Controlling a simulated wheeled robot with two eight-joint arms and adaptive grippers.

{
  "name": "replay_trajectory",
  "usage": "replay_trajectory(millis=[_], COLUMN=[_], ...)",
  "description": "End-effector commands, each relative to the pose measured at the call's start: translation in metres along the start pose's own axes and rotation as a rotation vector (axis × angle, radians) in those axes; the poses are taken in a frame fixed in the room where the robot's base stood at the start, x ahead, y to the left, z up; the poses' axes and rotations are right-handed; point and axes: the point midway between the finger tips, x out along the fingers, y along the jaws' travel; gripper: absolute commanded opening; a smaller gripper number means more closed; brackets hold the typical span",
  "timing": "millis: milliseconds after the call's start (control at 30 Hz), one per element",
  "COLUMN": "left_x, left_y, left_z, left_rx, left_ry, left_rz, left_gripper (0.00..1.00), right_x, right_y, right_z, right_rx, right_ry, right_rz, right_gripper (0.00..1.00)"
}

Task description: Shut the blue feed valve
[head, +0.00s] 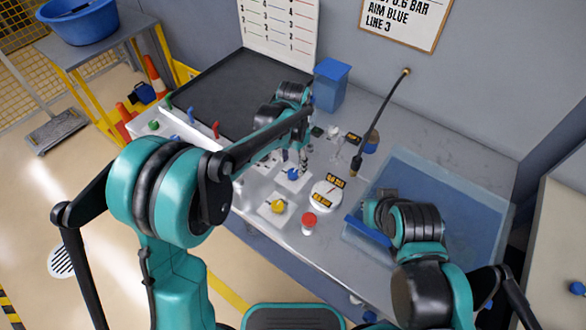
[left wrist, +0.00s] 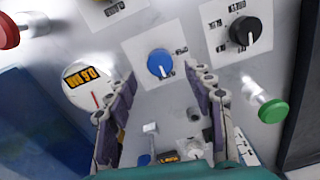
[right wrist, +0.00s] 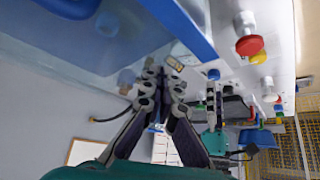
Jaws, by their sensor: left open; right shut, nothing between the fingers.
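The blue valve knob (head: 292,174) sits on a white plate on the bench. In the left wrist view the blue knob (left wrist: 160,61) shows a white pointer mark toward the picture bottom; its small labels are too blurred to read. My left gripper (head: 303,163) is open above it, its fingers (left wrist: 160,80) apart on either side of the knob in the picture; I cannot tell whether they touch it. My right gripper (head: 374,212) is over the blue clear-walled tray, and its fingers (right wrist: 164,82) are shut and empty.
A round gauge (head: 326,196) with a 0.6 BAR display (left wrist: 80,76), a yellow knob (head: 278,206) and a red-topped knob (head: 309,220) are close by.

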Motion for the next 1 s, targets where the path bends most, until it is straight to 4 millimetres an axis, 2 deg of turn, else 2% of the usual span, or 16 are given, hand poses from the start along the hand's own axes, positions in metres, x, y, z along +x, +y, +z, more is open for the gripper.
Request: replay_trajectory(millis=[33,200,400,1000], left_x=[-0.012,-0.047,-0.07,-0.073], left_y=[0.0,0.0,0.0,0.0], left_z=[0.001,0.001,0.0,0.0], left_rx=[0.0,0.0,0.0,0.0], left_ry=[0.0,0.0,0.0,0.0], left_rz=[0.0,0.0,0.0,0.0], left_gripper=[0.53,0.53,0.53,0.53], right_x=[0.0,0.0,0.0,0.0], right_y=[0.0,0.0,0.0,0.0], right_z=[0.0,0.0,0.0,0.0], right_rx=[0.0,0.0,0.0,0.0], right_ry=[0.0,0.0,0.0,0.0], right_rz=[0.0,0.0,0.0,0.0], right_gripper=[0.0,0.0,0.0,0.0])
